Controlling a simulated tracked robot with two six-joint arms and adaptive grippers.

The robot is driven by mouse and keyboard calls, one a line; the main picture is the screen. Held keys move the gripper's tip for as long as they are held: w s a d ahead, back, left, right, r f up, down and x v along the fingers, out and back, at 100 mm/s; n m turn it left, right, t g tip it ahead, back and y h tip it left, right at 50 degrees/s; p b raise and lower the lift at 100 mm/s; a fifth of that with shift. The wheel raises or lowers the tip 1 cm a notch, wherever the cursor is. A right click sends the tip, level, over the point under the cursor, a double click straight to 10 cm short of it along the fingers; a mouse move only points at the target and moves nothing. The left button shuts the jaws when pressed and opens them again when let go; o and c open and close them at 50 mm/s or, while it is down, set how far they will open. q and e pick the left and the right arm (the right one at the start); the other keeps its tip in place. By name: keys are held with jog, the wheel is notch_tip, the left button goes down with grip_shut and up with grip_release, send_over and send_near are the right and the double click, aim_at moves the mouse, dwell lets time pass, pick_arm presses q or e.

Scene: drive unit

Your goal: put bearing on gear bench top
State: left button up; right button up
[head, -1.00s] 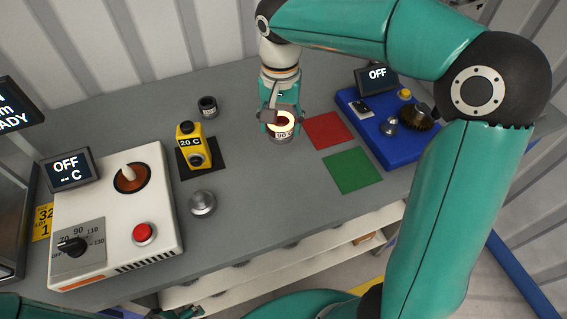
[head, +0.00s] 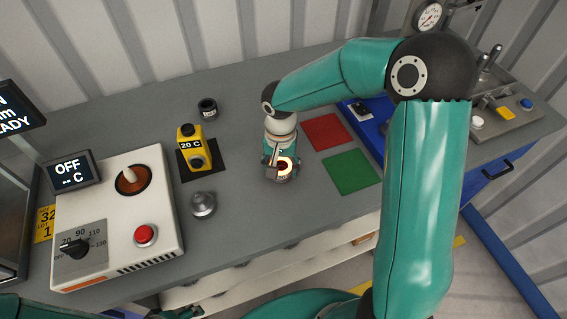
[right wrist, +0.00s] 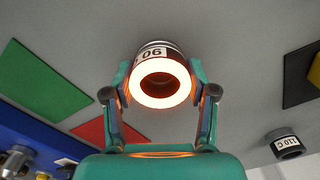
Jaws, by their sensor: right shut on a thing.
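My right gripper (head: 279,165) is shut on the bearing (head: 287,173), a short ring marked 90. In the right wrist view the bearing (right wrist: 160,88) sits between the two fingers of the gripper (right wrist: 160,97), its facing end and bore rim glowing orange. The bearing is over the grey bench top (head: 240,135), left of the green square; I cannot tell whether it touches the surface. A silver domed part (head: 203,204) stands on the bench to its left. At the bottom edge, a small teal-and-dark piece, perhaps my left gripper (head: 183,313), is mostly cut off.
A red square (head: 327,132) and a green square (head: 351,171) lie right of the gripper. My arm partly covers a blue unit (head: 362,118).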

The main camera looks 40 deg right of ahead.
jog(key=shift+f, duration=0.1)
jog(key=o, duration=1.4)
jog(key=shift+c, duration=0.2)
notch_tip(320, 180, up, 12)
jog(key=shift+b, duration=0.35)
